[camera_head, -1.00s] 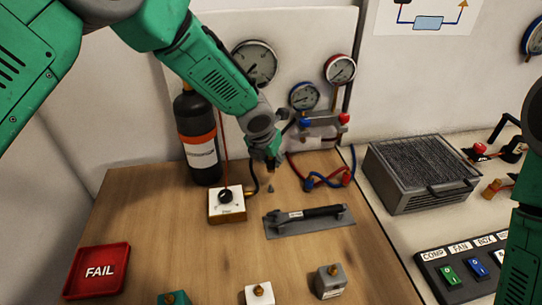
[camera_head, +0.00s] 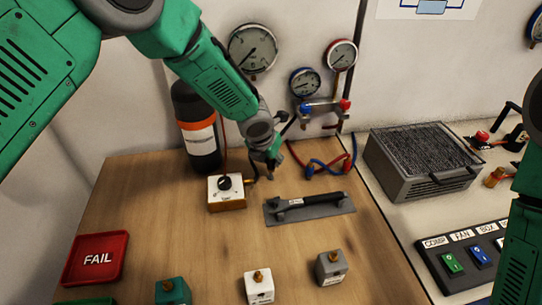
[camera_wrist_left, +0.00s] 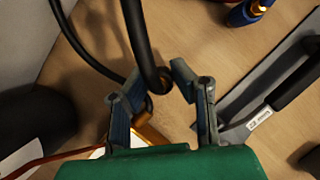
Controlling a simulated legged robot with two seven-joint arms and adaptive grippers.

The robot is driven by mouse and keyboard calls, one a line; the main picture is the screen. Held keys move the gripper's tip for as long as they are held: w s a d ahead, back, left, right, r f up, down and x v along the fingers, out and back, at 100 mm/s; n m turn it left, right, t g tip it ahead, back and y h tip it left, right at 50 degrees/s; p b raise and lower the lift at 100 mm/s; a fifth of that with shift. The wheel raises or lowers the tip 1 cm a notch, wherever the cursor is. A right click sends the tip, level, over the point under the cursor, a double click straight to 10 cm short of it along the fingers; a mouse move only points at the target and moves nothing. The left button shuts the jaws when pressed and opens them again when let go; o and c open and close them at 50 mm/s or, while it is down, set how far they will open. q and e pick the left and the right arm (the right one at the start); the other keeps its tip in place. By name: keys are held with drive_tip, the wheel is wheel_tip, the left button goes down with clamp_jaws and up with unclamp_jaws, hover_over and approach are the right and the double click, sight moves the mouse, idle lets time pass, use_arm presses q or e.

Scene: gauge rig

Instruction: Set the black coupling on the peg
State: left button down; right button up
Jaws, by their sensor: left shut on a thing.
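My left gripper (camera_head: 270,163) hangs over the wooden table, just behind the grey fixture. In the left wrist view, the gripper (camera_wrist_left: 160,98) is shut around a black hose end, which I take as the black coupling (camera_wrist_left: 160,80). The hose runs up out of that picture. A small grey stub, likely the peg (camera_head: 270,178), shows right below the gripper in the head view. It is too small to tell if the coupling touches it. My right arm shows at the right edge, with its gripper out of view.
A white box with a black knob (camera_head: 225,191) stands left of the gripper. A grey fixture with a black handle (camera_head: 320,204) lies to the right. A dark cylinder (camera_head: 198,135) stands behind. Red and blue hoses (camera_head: 325,168) lie at back right; small blocks stand in front.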

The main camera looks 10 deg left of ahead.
use_arm(q)
drive_tip(key=shift+p, duration=0.7)
idle(0.9)
drive_tip(key=shift+s+f, duration=0.1)
drive_tip(key=shift+f, duration=0.15)
drive_tip(key=shift+f+b, duration=0.55)
drive_tip(key=shift+f, duration=0.3)
drive_tip(key=shift+f, duration=0.2)
idle(0.5)
drive_tip(key=c, duration=1.5)
unclamp_jaws()
drive_tip(key=shift+c, duration=0.2)
drive_tip(key=shift+o, duration=0.5)
drive_tip(key=o, duration=0.5)
drive_tip(key=shift+c, duration=0.2)
